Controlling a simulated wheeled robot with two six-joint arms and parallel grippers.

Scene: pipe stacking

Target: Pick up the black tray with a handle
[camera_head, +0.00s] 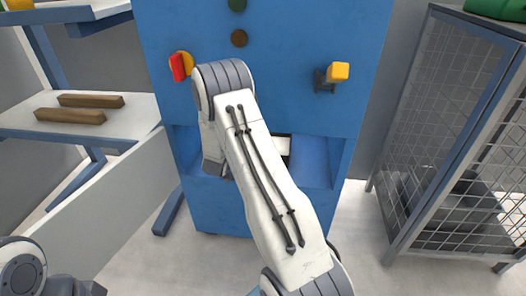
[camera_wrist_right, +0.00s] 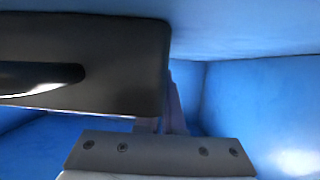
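A black tray-like part (camera_wrist_right: 120,62) with a dark slot, apparently its handle opening, fills the upper left of the right wrist view. It is close to my right gripper (camera_wrist_right: 163,122), whose fingers show only in part at the tray's right end. I cannot tell whether they grip it. In the head view my right arm reaches into the recess of the blue machine, and its own links hide the gripper there. A small pale, dark-edged piece (camera_head: 283,147) shows in the recess beside the arm; I cannot tell whether it belongs to the tray. My left gripper is out of view.
The blue machine (camera_head: 290,35) has a red-and-yellow knob (camera_head: 181,66) and a yellow-capped lever (camera_head: 337,73). Blue recess walls surround my right gripper closely. A shelf (camera_head: 60,122) with brown bars stands left; a mesh cage (camera_head: 455,130) stands right.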

